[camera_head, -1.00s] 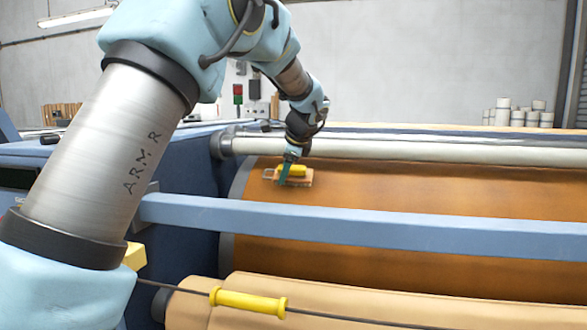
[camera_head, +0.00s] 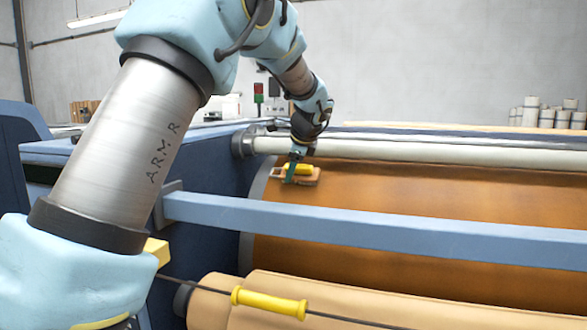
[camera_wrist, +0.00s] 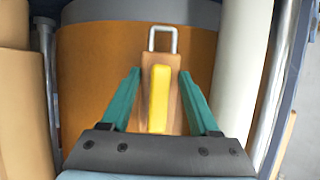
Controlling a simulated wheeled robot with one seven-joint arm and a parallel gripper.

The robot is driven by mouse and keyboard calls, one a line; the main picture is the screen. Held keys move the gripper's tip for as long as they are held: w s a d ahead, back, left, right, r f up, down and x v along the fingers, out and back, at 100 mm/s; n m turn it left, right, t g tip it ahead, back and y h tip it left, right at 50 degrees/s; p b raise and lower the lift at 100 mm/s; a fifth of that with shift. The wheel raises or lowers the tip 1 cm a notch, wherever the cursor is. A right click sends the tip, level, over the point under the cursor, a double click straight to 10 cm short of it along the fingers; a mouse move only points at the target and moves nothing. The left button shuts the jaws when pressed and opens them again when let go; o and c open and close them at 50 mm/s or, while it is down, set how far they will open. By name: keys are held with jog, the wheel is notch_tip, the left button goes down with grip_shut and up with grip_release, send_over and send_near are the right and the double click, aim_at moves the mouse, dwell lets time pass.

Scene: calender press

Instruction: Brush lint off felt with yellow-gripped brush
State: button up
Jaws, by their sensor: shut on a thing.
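The brush has a wooden body (camera_head: 312,181), a yellow grip (camera_head: 298,168) and a metal loop at its left end. It lies against the orange-brown felt (camera_head: 430,200) on the upper part of the roll, near the felt's left edge. My gripper (camera_head: 290,173), with teal fingers, is shut on the brush. In the wrist view the yellow grip (camera_wrist: 158,98) lies between my fingers (camera_wrist: 158,88), with the metal loop (camera_wrist: 163,38) beyond them. The brush's underside is hidden. I cannot make out any lint.
A pale blue bar (camera_head: 380,222) crosses in front of the felt. A white roller (camera_head: 400,151) runs just behind it. Below, a cord with a yellow sleeve (camera_head: 269,303) passes before a tan roll (camera_head: 370,295). White cylinders (camera_head: 545,114) stand at the back right.

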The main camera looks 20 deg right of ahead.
jog(key=shift+s+a+r+p, duration=0.35)
jog(key=shift+s+r, duration=0.1)
jog(key=shift+r, duration=0.35)
jog(key=shift+s+a+r+p, duration=0.3)
jog(key=shift+s+a+r, duration=0.1)
jog(key=shift+r, duration=0.45)
jog(key=shift+s+a+r+p, duration=0.35)
jog(key=shift+s+r, duration=0.1)
jog(key=shift+r, duration=0.35)
jog(key=shift+r, duration=0.1)
jog(key=shift+s+a+r+p, duration=0.25)
jog(key=shift+s+a+r, duration=0.1)
jog(key=shift+r, duration=0.25)
jog(key=shift+s+a+r+p, duration=0.25)
jog(key=shift+s+r, duration=0.1)
jog(key=shift+r, duration=0.2)
